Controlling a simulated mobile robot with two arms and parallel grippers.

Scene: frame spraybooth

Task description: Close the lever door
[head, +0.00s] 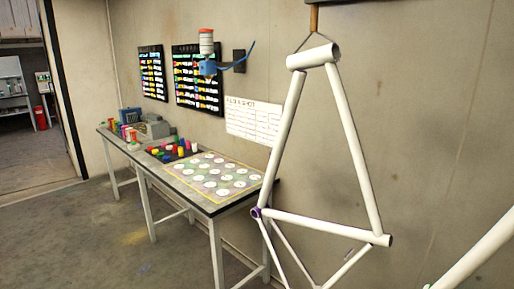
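No door leaf or lever handle is clearly visible in the head view. An open doorway (38,150) stands at the far left, with a dark edge and a pale jamb (80,80) on its right side. Through it I see another room. I cannot tell whether this doorway belongs to the lever door. Neither of my grippers is in view.
A white bicycle frame (363,165) hangs close in front, right of centre. Another white tube (478,248) crosses the lower right corner. A long workbench (212,208) with paint pots stands along the wall. Grey floor (75,235) is clear at lower left.

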